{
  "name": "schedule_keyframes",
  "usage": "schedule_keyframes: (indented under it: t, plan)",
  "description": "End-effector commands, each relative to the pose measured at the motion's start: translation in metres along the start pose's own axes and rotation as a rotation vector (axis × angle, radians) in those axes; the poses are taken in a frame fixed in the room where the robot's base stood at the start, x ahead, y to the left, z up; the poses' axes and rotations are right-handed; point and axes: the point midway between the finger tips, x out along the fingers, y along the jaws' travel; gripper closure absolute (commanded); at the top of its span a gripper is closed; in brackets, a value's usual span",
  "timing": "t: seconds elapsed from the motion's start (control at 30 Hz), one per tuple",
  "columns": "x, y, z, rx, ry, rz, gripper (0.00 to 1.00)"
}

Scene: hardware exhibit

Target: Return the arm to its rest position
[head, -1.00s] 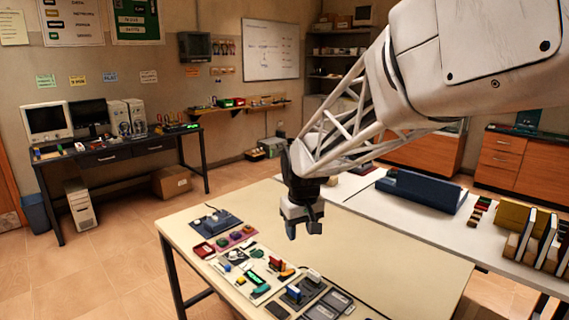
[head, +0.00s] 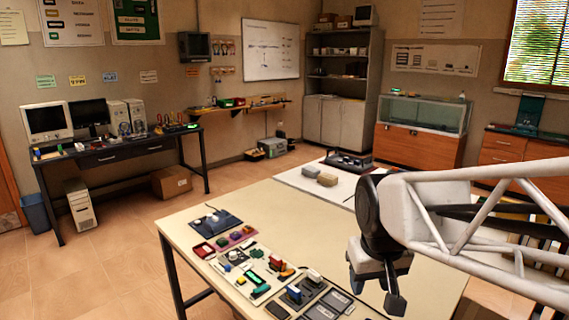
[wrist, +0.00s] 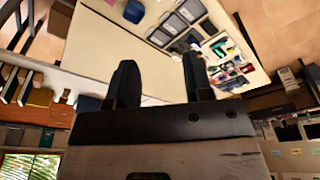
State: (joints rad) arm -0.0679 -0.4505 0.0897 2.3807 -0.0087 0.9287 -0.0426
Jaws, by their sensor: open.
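My gripper (head: 376,291) is at the right of the head view, over the right part of the near cream table (head: 235,210). It is empty. In the wrist view my gripper (wrist: 158,75) shows two dark fingers spread apart with nothing between them. The arm comes in from the right edge of the head view.
Boards with small coloured parts (head: 255,278) and a dark blue mat (head: 215,221) lie on the cream table. The table's middle is clear.

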Motion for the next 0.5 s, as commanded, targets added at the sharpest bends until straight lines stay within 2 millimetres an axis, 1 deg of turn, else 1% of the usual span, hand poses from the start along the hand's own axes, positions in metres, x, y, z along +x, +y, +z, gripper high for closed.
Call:
schedule_keyframes:
  t: [0.03, 0.1, 0.3, 0.4, 0.5]
  plan:
    - [-0.002, 0.003, 0.012, 0.015, 0.007, 0.002, 0.53]
    - [-0.003, 0.006, 0.028, 0.035, 0.012, 0.005, 0.53]
    - [-0.002, 0.014, 0.07, 0.087, 0.027, 0.012, 0.53]
    - [-0.001, 0.016, 0.086, 0.108, 0.032, 0.015, 0.53]
    - [0.0, 0.017, 0.097, 0.123, 0.037, 0.017, 0.53]
